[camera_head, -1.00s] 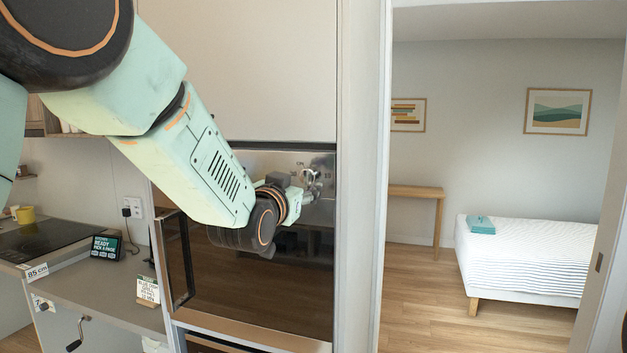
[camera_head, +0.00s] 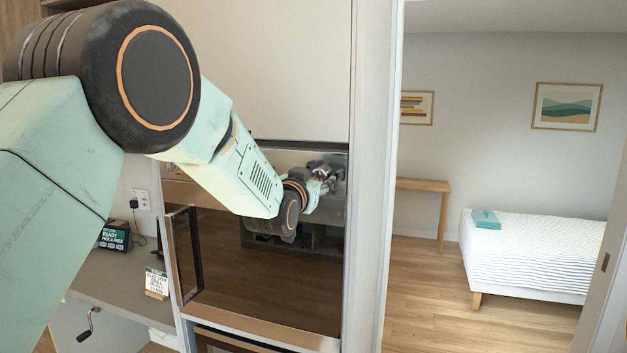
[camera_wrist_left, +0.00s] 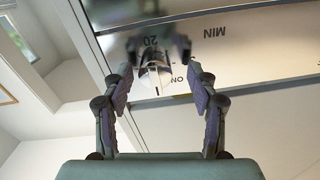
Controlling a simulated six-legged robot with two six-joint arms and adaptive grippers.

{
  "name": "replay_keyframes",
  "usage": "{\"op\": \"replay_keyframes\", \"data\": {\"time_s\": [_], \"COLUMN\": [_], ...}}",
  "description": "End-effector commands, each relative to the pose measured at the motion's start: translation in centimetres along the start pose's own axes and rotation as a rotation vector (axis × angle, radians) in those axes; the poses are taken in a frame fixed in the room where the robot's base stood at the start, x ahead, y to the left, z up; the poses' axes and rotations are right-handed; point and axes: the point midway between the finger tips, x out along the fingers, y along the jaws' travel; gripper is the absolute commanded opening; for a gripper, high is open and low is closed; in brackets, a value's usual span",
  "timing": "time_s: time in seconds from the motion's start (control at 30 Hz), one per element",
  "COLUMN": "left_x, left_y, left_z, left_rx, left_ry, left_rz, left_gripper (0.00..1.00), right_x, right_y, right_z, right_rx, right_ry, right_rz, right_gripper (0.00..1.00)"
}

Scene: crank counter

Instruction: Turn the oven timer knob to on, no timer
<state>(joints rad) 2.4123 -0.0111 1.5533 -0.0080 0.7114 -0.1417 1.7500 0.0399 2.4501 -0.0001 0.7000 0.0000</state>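The oven (camera_head: 268,262) with its dark glass door is built into the tall cabinet, with a steel control panel (camera_head: 285,160) above the door. In the left wrist view the timer knob (camera_wrist_left: 155,74) is a shiny, roughly cylindrical knob on the panel, with printed marks "ON", "20" and "MIN" around it. My left gripper (camera_head: 328,174) is at the panel's right part and hides most of the knob in the head view. In the left wrist view the gripper (camera_wrist_left: 161,77) is open, its fingers on either side of the knob. I cannot tell whether they touch it.
A door handle (camera_head: 184,255) stands out at the oven's left side. A counter (camera_head: 115,285) with a small sign (camera_head: 156,283), a display (camera_head: 113,236) and a crank (camera_head: 88,325) is at the left. A doorway at the right opens to a bed (camera_head: 535,250) and clear floor.

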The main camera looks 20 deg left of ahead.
Motion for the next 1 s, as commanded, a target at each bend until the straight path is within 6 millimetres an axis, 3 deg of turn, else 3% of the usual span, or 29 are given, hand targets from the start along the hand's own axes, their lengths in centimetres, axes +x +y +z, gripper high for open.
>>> {"op": "replay_keyframes", "data": {"time_s": [0.63,1.0], "left_x": [-0.03,-0.04], "left_y": [-0.04,0.03], "left_z": [0.06,0.15], "left_rx": [-0.001,-0.077], "left_ry": [-0.001,-0.003], "left_rz": [-0.001,0.000], "left_gripper": [0.04,0.04], "right_x": [0.02,0.56], "right_y": [0.00,0.01], "right_z": [0.00,0.00], "right_rx": [0.000,0.000], "right_ry": [0.000,0.000], "right_rz": [0.000,0.000], "right_gripper": [0.45,0.45]}}
